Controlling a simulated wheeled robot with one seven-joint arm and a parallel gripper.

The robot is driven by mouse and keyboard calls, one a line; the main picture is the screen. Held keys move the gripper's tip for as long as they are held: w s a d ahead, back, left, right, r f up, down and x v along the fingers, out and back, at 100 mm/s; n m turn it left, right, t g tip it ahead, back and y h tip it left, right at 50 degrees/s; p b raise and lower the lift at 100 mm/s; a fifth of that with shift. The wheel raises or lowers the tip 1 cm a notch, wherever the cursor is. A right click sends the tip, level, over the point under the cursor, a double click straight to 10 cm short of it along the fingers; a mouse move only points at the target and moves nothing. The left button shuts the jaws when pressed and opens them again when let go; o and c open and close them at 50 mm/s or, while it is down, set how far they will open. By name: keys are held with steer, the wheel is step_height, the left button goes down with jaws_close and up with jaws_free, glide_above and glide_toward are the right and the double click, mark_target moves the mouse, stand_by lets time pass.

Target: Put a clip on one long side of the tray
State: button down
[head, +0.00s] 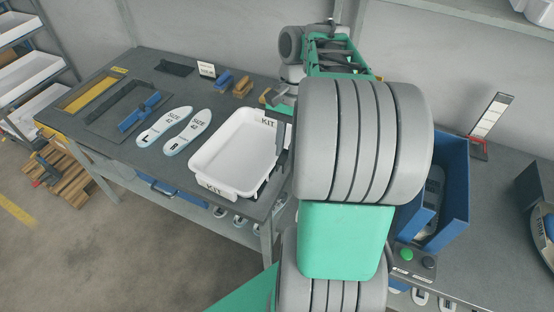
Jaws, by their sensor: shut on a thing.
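The white tray (232,150) lies on the grey bench, with KIT printed on its two short ends. Its left long side is bare. Its right long side is partly hidden by my arm. A dark, narrow upright part of my gripper (281,143) shows at that right side, close to the rim. My gripper is shut on a clip, which is mostly hidden. I cannot tell whether the clip touches the rim. A small dark piece also shows low at the tray's near right corner.
Two white insoles (188,131) marked SIZE 42 lie left of the tray. A blue block (138,117), a yellow-edged slot (90,96) and a small sign (206,70) are farther left and back. A blue bin (455,190) stands right of my arm, near a green button (407,255).

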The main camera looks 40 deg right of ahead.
steer(key=w+d+f, duration=0.2)
steer(key=w+f, duration=0.1)
steer(key=w, duration=0.1)
steer(key=w+d+f, duration=0.2)
steer(key=w+f, duration=0.1)
steer(key=w, duration=0.1)
steer(key=w+d+f, duration=0.2)
steer(key=w+f, duration=0.2)
steer(key=shift+w+d, duration=0.15)
steer(key=shift+w, duration=0.05)
step_height(320, 180, down, 2)
steer(key=shift+f+p, duration=0.2)
steer(key=shift+p, duration=0.15)
steer(key=shift+f, duration=0.9)
steer(key=c, duration=1.3)
jaws_free()
steer(key=shift+r, duration=0.1)
